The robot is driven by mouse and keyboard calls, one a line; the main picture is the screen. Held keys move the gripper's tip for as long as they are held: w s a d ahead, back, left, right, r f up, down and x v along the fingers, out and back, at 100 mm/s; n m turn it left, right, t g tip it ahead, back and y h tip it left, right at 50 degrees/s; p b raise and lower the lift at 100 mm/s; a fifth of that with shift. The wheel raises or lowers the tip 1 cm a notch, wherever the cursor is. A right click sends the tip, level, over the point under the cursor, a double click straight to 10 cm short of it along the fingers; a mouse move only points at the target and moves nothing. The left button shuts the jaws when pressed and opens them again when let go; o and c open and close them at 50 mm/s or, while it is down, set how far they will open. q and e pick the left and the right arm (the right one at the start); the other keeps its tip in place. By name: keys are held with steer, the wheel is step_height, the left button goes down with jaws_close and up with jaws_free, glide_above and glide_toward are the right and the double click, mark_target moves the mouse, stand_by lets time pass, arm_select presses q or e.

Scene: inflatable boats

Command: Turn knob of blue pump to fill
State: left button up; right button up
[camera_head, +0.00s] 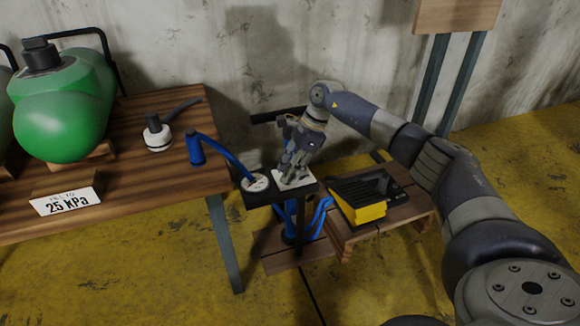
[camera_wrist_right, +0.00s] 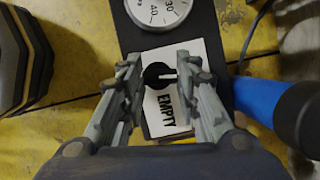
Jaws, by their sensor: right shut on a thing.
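A pale mark shows on the knob. My right gripper (camera_wrist_right: 158,68) has a finger on each side of the knob and is shut on it. In the head view, the right gripper (camera_head: 296,168) comes down over the plate and hides the knob. My left gripper is out of view.
A blue hose runs from the pump to a blue nozzle (camera_head: 195,150) at the bench (camera_head: 120,195). A yellow-and-black device (camera_head: 362,212) sits right of the pump.

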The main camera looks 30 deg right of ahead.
steer(key=shift+w+n+g, duration=0.1)
steer(key=shift+n+g, duration=0.2)
steer(key=shift+n, duration=0.6)
steer(key=o, duration=1.1)
steer(key=shift+c, duration=0.2)
steer(key=v, duration=1.2)
steer(key=shift+d+f, duration=0.1)
